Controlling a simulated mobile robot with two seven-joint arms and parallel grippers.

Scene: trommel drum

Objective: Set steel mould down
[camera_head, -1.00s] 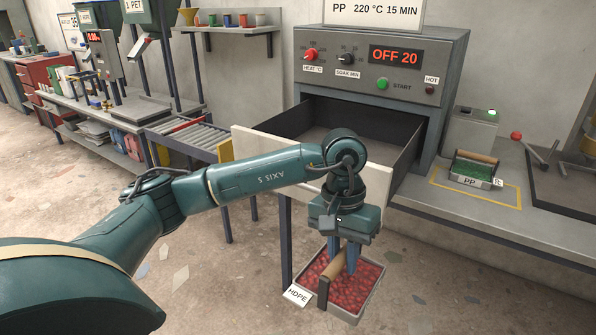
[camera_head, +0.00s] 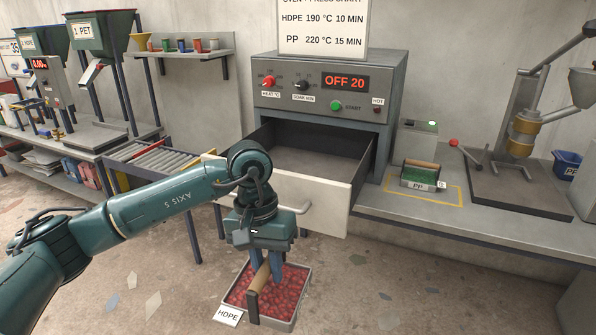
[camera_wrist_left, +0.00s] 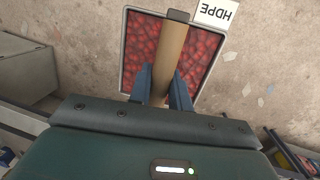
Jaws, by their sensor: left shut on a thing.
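A steel mould (camera_head: 304,296) filled with red granules hangs in my left gripper (camera_head: 264,268), in front of the open oven drawer and above the floor. It has a wooden handle and an "HDPE" tag (camera_head: 227,315). My left gripper is shut on the handle (camera_head: 259,278). In the left wrist view, the fingers (camera_wrist_left: 162,88) stand on both sides of the handle, over the red granules (camera_wrist_left: 143,45). A second mould (camera_head: 419,178) with green granules and a "PP" tag sits inside a yellow outline on the bench. My right gripper is not in view.
The oven (camera_head: 328,97) reads "OFF 20". Its drawer (camera_head: 310,203) is pulled out and its visible inside is empty. A roller conveyor (camera_head: 160,153) stands left of it. The bench (camera_head: 470,225) runs right to a press (camera_head: 520,140) and a blue bin (camera_head: 567,163).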

